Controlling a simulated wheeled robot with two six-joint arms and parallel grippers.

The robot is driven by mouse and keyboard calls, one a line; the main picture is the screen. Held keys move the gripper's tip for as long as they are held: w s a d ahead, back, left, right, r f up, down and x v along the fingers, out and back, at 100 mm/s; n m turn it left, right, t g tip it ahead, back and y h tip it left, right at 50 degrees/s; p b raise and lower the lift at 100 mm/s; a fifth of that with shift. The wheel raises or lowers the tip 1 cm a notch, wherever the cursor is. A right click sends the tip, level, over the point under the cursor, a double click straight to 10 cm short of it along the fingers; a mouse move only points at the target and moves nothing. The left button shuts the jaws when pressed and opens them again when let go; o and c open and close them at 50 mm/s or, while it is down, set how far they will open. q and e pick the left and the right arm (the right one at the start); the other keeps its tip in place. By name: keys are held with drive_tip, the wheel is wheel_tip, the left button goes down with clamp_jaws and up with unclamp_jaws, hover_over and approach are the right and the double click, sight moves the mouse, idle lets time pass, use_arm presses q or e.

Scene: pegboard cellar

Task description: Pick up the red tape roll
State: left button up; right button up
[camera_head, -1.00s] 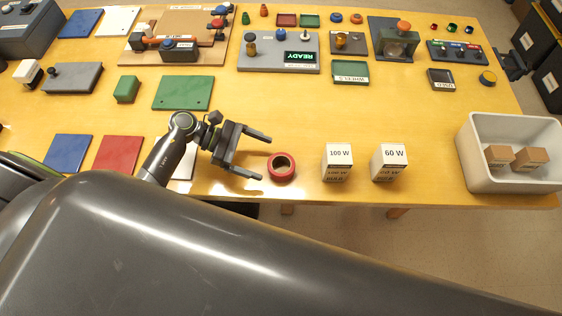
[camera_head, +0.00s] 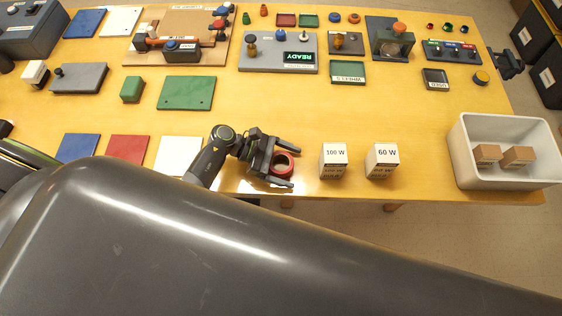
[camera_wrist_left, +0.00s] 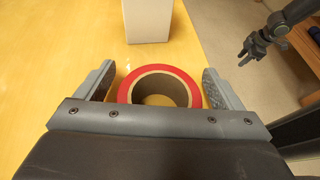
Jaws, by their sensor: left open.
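The red tape roll (camera_head: 284,174) lies flat near the front edge of the table, left of the 100 W box. My left gripper (camera_head: 294,166) is open and low at the table, with one finger on each side of the roll. In the left wrist view the roll (camera_wrist_left: 158,70) sits between the two open fingers, with a visible gap at each side. The gripper's body hides the roll's near part there. My right gripper (camera_wrist_left: 254,46) shows small and dark at the upper right of the left wrist view; its jaw state is unclear.
The 100 W box (camera_head: 333,161) and 60 W box (camera_head: 382,161) stand right of the roll. A white bin (camera_head: 470,176) with brown boxes is at the right end. A white plate (camera_head: 178,153) lies left of my gripper. The table behind the roll is clear.

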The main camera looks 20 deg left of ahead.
use_arm(q)
drive_tip(key=shift+c, duration=0.2)
drive_tip(key=c, duration=1.1)
drive_tip(key=shift+r, duration=0.2)
